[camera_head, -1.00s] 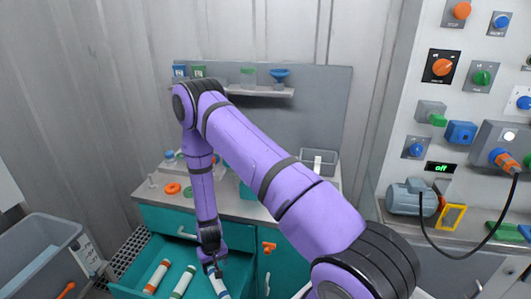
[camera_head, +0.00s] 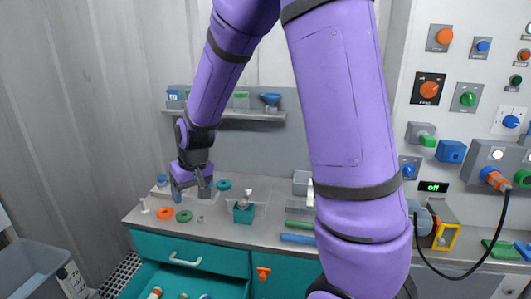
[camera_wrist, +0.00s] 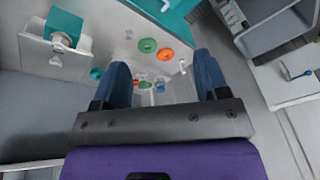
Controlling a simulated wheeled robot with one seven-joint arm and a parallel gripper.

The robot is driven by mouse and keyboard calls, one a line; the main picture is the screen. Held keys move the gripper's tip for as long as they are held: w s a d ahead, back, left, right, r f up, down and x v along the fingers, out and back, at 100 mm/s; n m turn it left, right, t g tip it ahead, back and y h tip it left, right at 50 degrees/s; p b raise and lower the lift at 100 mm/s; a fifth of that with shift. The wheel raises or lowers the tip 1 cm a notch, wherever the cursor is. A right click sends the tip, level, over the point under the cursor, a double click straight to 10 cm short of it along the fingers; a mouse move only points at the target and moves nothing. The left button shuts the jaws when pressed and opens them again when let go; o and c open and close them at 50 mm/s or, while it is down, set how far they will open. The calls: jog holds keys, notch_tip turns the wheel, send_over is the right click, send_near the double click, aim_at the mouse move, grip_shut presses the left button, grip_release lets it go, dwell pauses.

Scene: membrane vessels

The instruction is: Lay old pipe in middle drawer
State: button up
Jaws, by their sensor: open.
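A teal drawer (camera_head: 140,285) stands open at the bottom left of the head view, below a closed drawer front with a pale handle (camera_head: 185,260). The ends of several pipes show in it, one with an orange band (camera_head: 155,293); the picture's bottom edge cuts them off. I cannot tell which is the old pipe. My gripper (camera_head: 193,192) is above the left part of the counter, away from the drawer. In the wrist view my gripper (camera_wrist: 163,75) is open and empty, with the fingers wide apart.
Below my gripper, the counter (camera_head: 150,222) carries an orange ring (camera_head: 165,213), green rings (camera_head: 184,216) and a teal block vise (camera_head: 243,212). Blue and green bars lie farther right. A grey bin (camera_head: 25,265) stands at left. A shelf (camera_head: 230,113) is behind.

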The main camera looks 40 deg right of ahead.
jog(key=s+d+r+t, duration=0.1)
jog(key=s+r, duration=1.1)
jog(key=r, duration=0.2)
jog(key=s+d+r, duration=0.1)
jog(key=s+r, duration=0.1)
jog(key=s, duration=0.5)
jog(key=s+r+t+h, duration=0.1)
jog(key=s+r, duration=0.2)
jog(key=s, duration=0.4)
jog(key=shift+s+d, duration=0.15)
jog(key=shift+d, duration=0.25)
